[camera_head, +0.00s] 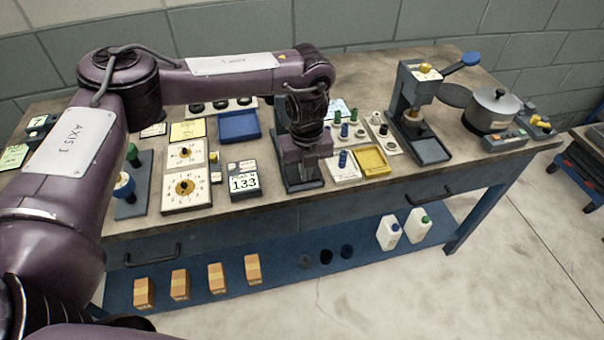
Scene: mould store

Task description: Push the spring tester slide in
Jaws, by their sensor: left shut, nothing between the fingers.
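A dark upright stand on a flat base (312,184), which looks like the spring tester, stands near the front edge of the bench. My left arm reaches over from the left, and my left gripper (301,170) points down right in front of this stand. The gripper is shut with nothing in it. It covers most of the stand, so the slide and how far in it sits are hidden. I cannot tell whether the fingers touch it. My right gripper is not in view.
On the bench (350,211), a dial panel (186,189) and a box marked 133 (243,181) stand to the left. A yellow tray (371,161), a lever press (413,100) and a metal pot (491,110) stand to the right. A blue tray (239,127) lies behind.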

